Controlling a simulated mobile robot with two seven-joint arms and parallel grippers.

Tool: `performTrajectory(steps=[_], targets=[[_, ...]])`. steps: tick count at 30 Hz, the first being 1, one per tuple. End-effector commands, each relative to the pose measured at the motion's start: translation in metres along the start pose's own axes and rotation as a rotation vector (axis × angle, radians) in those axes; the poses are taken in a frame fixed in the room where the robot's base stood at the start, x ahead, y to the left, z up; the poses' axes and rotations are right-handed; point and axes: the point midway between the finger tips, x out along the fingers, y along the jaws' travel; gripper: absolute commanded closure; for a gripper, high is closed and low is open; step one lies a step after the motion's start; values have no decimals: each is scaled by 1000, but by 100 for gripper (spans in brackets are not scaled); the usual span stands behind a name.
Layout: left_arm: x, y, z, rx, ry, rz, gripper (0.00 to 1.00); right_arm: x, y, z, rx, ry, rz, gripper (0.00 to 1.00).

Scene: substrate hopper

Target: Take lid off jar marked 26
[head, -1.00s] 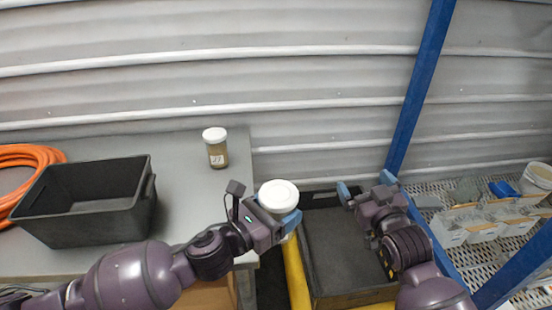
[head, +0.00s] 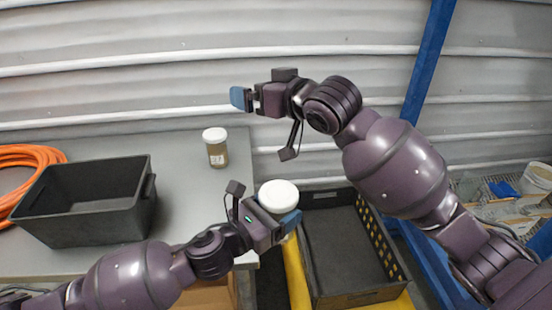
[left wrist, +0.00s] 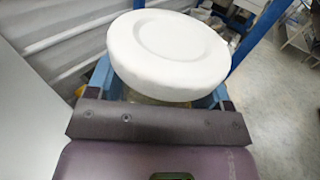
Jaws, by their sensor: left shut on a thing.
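My left gripper (head: 277,215) is shut on a jar with a round white lid (head: 278,194) and holds it up, right of the table edge. In the left wrist view the lid (left wrist: 170,52) sits on top, with a sliver of the jar (left wrist: 140,97) below it between the blue fingers. No number shows on this jar. Another white-lidded jar (head: 217,153) with brown contents stands upright on the grey table; its label is too small to read surely now. My right gripper (head: 243,98) is raised above and left of the held jar, apart from it; its finger gap is not clear.
A black bin (head: 88,203) and an orange hose (head: 28,155) are on the table (head: 190,190) at left. A black crate (head: 345,250) stands on a yellow-edged support below right of the held jar.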

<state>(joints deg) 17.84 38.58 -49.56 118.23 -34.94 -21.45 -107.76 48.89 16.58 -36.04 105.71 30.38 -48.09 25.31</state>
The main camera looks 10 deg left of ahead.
Motion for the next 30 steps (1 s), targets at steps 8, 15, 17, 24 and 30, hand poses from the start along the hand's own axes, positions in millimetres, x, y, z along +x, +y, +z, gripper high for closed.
performTrajectory(steps=[8, 15, 17, 24, 30], targets=[[0, 0, 1, 0, -2, 0, 93, 13, -45, -9, 167, -285, -13, 0], [0, 0, 1, 0, -2, 0, 93, 2, -60, 20, 414, -627, 157, 0], [0, 0, 1, 0, -2, 0, 93, -4, -60, 31, 482, -706, 222, 0], [0, 0, 1, 0, -2, 0, 93, -38, -52, 84, 762, -984, 540, 0], [0, 0, 1, 0, -2, 0, 93, -66, -48, 99, 939, -1094, 810, 0]])
